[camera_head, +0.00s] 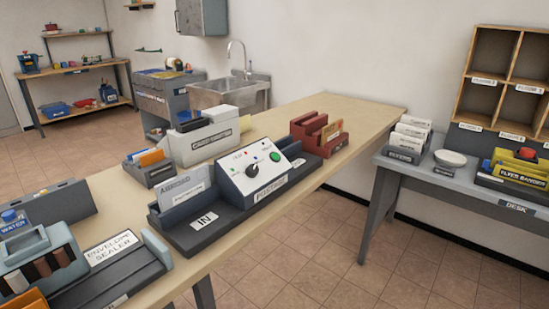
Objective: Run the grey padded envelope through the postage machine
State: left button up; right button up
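The postage machine (262,172) stands on the long wooden counter, with a white sloped panel, a black dial, a green button and a label reading POSTAGE. Its dark bed with an IN label (204,220) extends toward the front left. Beside the bed, a holder with pale upright sheets or envelopes (184,187) has a label that seems to read ADDRESSED. I cannot pick out a grey padded envelope for certain; one may be among these pale pieces. Neither of my grippers is in view.
An envelope sealer (110,248) stands on the counter at front left. Behind the machine are a white-and-grey device (210,135) and a dark red rack (318,132). The counter's far right end (365,108) is clear. A desk (460,182) stands separately at right, with open floor between.

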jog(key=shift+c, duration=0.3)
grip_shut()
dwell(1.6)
